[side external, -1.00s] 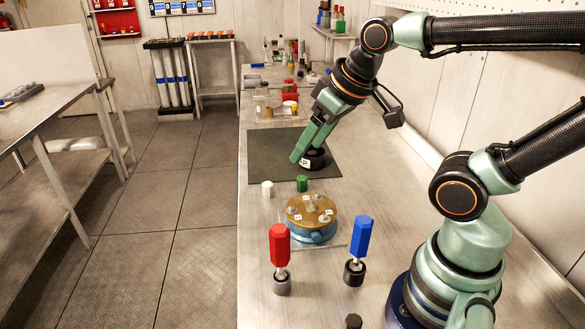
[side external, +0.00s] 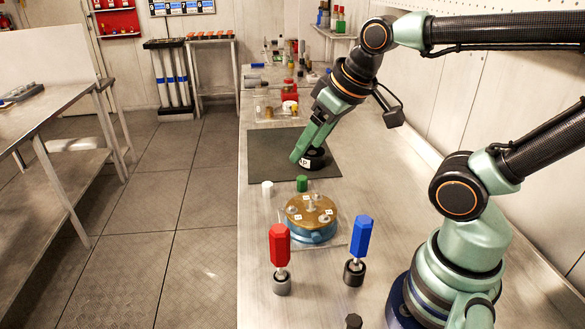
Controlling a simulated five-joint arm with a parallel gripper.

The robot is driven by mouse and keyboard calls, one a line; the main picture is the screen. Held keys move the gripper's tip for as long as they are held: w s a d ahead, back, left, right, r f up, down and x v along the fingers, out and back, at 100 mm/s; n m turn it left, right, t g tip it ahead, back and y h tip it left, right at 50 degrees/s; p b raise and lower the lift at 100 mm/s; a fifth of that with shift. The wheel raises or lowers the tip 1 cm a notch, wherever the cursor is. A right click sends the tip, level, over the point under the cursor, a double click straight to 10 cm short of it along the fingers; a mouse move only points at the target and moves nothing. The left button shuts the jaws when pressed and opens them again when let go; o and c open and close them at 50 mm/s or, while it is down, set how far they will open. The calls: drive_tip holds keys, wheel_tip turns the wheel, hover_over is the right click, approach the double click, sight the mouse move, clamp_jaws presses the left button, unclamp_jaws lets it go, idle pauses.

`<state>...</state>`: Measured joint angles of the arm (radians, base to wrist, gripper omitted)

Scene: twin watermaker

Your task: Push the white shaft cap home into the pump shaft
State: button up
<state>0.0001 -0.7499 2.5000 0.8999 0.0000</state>
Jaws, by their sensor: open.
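The white cap (side external: 268,188) stands on the bench, left of a green cap (side external: 302,184). The pump (side external: 311,234) has a blue body and a brass top with several small fittings and a pale post at its middle; it sits on a clear plate. My gripper (side external: 306,160) is open, low over the dark mat behind the pump, beside a black round part with a white label (side external: 305,162). I cannot tell whether the fingers touch that part.
The dark mat (side external: 275,150) is mostly bare. A clear tray (side external: 262,112) with small parts lies behind it.

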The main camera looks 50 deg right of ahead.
drive_tip(key=shift+w, duration=0.1)
idle(0.6)
drive_tip(key=n+g, duration=0.6)
drive_tip(key=n, duration=1.1)
hover_over(266, 185)
wheel_tip(266, 185, down, 13)
drive_tip(key=f, duration=0.6)
drive_tip(key=shift+d+f, duration=0.15)
drive_tip(key=shift+d, duration=0.1)
drive_tip(key=shift+w+a+f, duration=0.1)
drive_tip(key=shift+f, duration=1.25)
drive_tip(key=shift+a+f, duration=0.1)
drive_tip(key=shift+f, duration=1.25)
